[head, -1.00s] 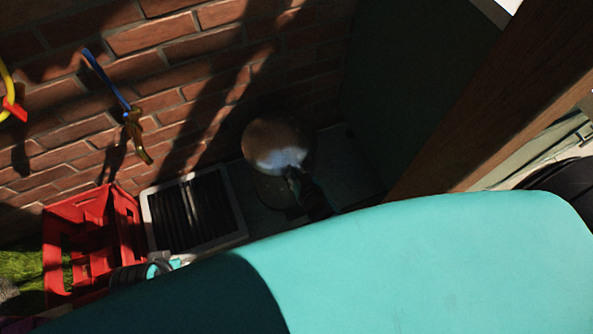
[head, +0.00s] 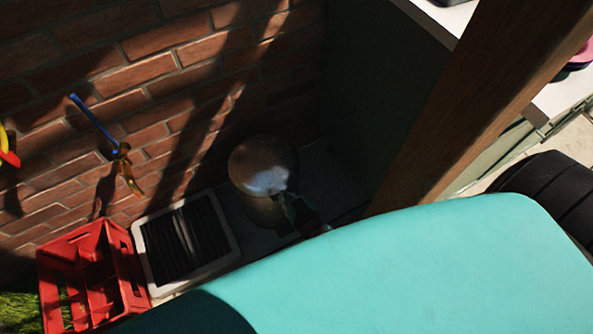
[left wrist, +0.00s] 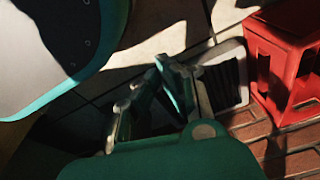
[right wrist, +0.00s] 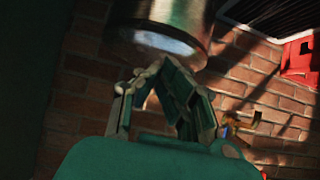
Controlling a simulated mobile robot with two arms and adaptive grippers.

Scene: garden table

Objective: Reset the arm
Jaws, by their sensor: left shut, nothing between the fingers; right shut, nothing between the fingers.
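My right gripper (head: 290,204) shows small and dark in the head view, in front of a round metal container (head: 262,168). In the right wrist view its fingers (right wrist: 160,68) come together with nothing between them, just below the container's bright rim. My left gripper (left wrist: 162,72) shows in the left wrist view, shut and empty, its fingers tilted over the shaded paving. I cannot make it out in the head view, where a large teal surface hides the lower part.
A red crate (head: 112,262) and a pale-framed dark grille (head: 185,242) stand along the brick wall (head: 150,70). A blue-handled tool (head: 100,128) hangs there. A wooden post (head: 470,100) rises at right, near a black ribbed object (head: 555,190).

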